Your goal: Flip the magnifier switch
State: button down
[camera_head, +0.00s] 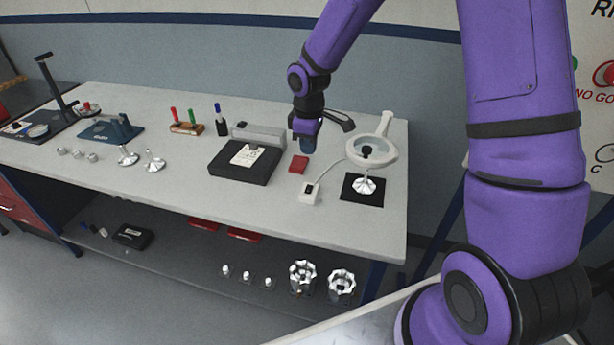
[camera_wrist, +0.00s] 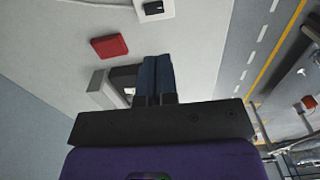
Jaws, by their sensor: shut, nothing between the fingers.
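The magnifier (camera_head: 371,152) has a white ring head and arm and stands at the right end of the bench. A white cable runs from it to a small white switch box (camera_head: 310,193) with a dark rocker, lying left of the magnifier's black mat. The box also shows at the top of the wrist view (camera_wrist: 154,9), partly cut off. My gripper (camera_head: 307,147) is shut and empty above the bench, behind and apart from the box. Its dark blue fingers (camera_wrist: 156,75) point toward the bench in the wrist view.
A red block (camera_head: 298,164) lies between my gripper and the switch box. A black device with a grey top (camera_head: 237,172) stands to the left. A black mat (camera_head: 351,187) lies right of the box. The bench front near the box is clear.

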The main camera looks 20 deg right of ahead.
aim_at(310, 188)
notch_tip(310, 188, down, 14)
jog(key=shift+r, duration=0.1)
dwell(0.5)
jog(key=shift+s+f, duration=0.1)
jog(key=shift+f, duration=0.15)
jog(key=shift+d, duration=0.1)
jog(key=shift+w+d+r, duration=0.25)
jog(key=shift+w+d, duration=0.15)
jog(key=shift+w, duration=0.3)
